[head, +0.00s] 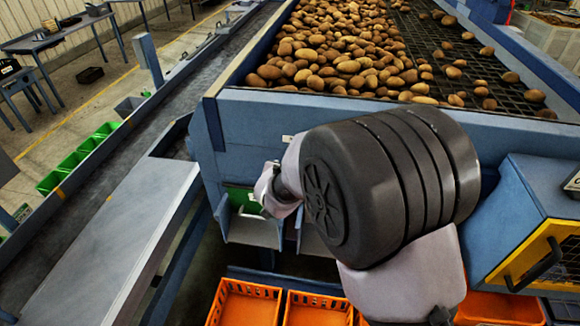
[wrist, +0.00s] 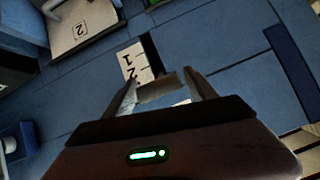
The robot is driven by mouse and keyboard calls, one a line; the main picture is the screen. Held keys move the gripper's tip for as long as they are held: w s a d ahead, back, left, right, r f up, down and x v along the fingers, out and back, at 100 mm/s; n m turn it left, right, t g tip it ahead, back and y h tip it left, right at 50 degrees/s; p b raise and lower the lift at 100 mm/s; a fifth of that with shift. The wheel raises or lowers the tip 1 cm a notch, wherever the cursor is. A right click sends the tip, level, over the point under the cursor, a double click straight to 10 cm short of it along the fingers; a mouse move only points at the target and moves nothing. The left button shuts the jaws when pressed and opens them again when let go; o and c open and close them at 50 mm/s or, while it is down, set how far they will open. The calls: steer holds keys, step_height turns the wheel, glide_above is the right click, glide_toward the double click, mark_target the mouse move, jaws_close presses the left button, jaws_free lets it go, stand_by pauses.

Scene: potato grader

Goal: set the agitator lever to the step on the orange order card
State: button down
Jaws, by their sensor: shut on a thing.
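In the wrist view my gripper (wrist: 160,90) is shut on a grey-brown lever handle (wrist: 158,87), which I take for the agitator lever. A white scale plate (wrist: 133,62) with the numbers 1 and 2 lies beside a dark slot (wrist: 152,52) in the blue panel. The handle is just past the 2, on the side away from the 1. A further white patch shows between the fingers; the rest of the scale is hidden. In the head view my arm covers the lever and the fingers. I see no orange order card in either view.
The blue grader (head: 260,115) carries potatoes on a mesh deck. Orange crates (head: 245,305) stand below it. A conveyor (head: 110,190) runs along the left. A blue cabinet with a yellow-framed door (head: 535,265) stands close right of my arm. A plate marked 2 (wrist: 95,20) shows in the wrist view.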

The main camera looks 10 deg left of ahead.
steer(key=shift+w+r, duration=0.1)
steer(key=shift+r, duration=0.05)
steer(key=shift+c, duration=1.4)
jaws_free()
steer(key=p+v, duration=0.3)
steer(key=v, duration=1.4)
steer(key=shift+s, duration=0.25)
